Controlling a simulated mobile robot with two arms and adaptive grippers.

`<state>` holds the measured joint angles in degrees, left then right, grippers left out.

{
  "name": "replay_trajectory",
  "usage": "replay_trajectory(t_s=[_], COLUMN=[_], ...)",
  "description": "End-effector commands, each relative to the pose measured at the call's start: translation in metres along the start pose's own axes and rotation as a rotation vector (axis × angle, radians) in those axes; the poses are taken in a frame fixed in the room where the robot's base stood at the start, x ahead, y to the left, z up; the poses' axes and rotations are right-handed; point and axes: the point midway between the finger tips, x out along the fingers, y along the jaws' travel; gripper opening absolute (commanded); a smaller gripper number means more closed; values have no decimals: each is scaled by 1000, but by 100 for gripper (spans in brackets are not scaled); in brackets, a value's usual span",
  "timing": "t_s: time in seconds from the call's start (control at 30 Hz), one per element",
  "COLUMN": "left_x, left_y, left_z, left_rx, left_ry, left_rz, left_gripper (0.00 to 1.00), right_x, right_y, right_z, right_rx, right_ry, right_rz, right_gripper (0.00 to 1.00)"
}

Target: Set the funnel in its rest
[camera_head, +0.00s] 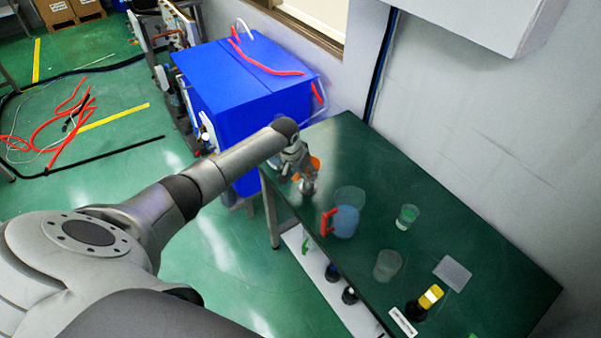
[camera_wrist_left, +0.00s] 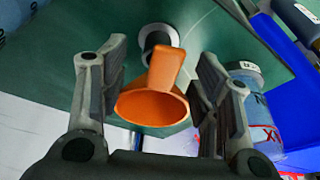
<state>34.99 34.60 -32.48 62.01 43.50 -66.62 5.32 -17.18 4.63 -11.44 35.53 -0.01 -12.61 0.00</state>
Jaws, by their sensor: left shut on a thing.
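The orange funnel (camera_wrist_left: 150,107) sits between the fingers of my left gripper (camera_wrist_left: 161,60) in the left wrist view, its wide mouth toward the camera and a tab rising from it. My left gripper is shut on it. In the head view the gripper (camera_head: 304,172) is over the far left end of the green table, and parts of the orange funnel (camera_head: 315,162) show beside it. A pale ring with a dark centre (camera_wrist_left: 172,34) lies just beyond the funnel in the wrist view; I cannot tell whether it is the rest. My right gripper is not in view.
On the green table (camera_head: 470,235) stand a blue-filled jug (camera_head: 347,220) with a red handle, clear beakers (camera_head: 388,264) (camera_head: 407,217), a white square (camera_head: 452,273) and a dark bottle with a yellow cap (camera_head: 431,297). A blue box (camera_head: 240,95) stands beyond the table's left end.

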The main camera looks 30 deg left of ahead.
Motion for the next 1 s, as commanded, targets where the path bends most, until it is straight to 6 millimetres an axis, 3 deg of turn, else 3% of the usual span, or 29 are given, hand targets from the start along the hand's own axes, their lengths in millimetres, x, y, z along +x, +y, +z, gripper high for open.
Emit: replay_trajectory(t_s=[1.0], left_x=[26], left_y=[1], left_z=[7], left_rx=[-1], left_ry=[0], left_rz=[1], left_gripper=[39], right_x=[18], right_y=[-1], right_z=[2], right_rx=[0], right_ry=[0], right_rz=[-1], right_gripper=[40])
